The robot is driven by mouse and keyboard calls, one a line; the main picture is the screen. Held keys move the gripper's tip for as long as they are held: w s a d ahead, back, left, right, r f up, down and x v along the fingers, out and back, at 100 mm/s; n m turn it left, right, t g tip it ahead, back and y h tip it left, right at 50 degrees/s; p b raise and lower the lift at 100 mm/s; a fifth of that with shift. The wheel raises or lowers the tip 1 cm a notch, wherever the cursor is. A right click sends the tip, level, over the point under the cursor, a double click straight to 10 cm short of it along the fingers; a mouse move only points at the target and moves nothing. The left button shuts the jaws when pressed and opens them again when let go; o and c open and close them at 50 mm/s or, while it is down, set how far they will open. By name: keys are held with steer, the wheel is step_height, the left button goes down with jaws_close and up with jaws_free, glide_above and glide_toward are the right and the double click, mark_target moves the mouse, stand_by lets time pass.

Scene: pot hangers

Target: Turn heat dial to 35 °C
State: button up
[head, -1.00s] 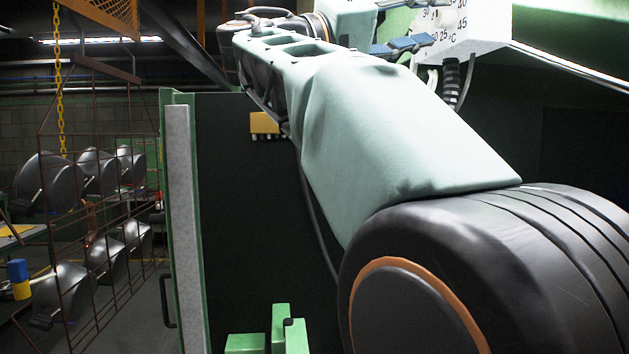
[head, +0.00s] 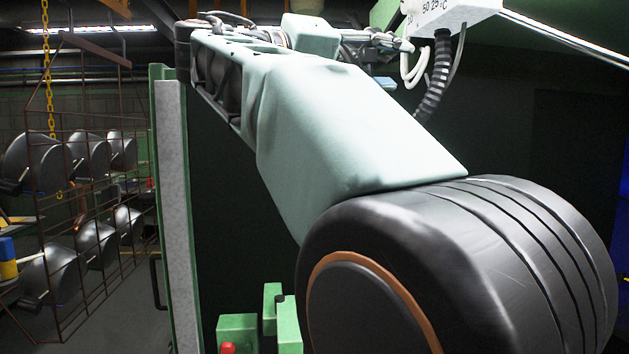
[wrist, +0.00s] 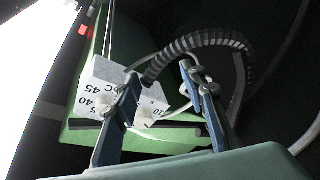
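The heat dial's white box with printed temperature numbers (head: 455,12) is cut off by the top edge of the head view. In the wrist view the white box (wrist: 103,72) is upside down, with 40 and 45 °C readable. Small white parts show at its face near the left finger; I cannot tell the dial's setting. My gripper (wrist: 160,75) has its two blue fingers apart, in front of the box, with the left one overlapping its face. I see nothing clearly held between them. In the head view my arm hides most of the gripper.
A dark ribbed hose (head: 433,85) and white cables hang by the box, and the hose (wrist: 190,45) passes behind the fingers. A green cabinet (wrist: 140,140) lies behind. A rack with metal pots (head: 80,200) stands at the left. A red button (head: 228,348) is low in front.

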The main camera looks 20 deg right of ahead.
steer(key=d+f+y+b, duration=0.1)
steer(key=d+f+y, duration=0.2)
steer(key=f, duration=0.6)
steer(key=w+d+f+y+b, duration=0.1)
steer(key=d+f, duration=0.3)
steer(key=f, duration=0.6)
steer(key=shift+w+d+y+b, duration=0.25)
steer(key=shift+y+b, duration=0.2)
steer(key=shift+y, duration=0.45)
steer(key=shift+f, duration=0.1)
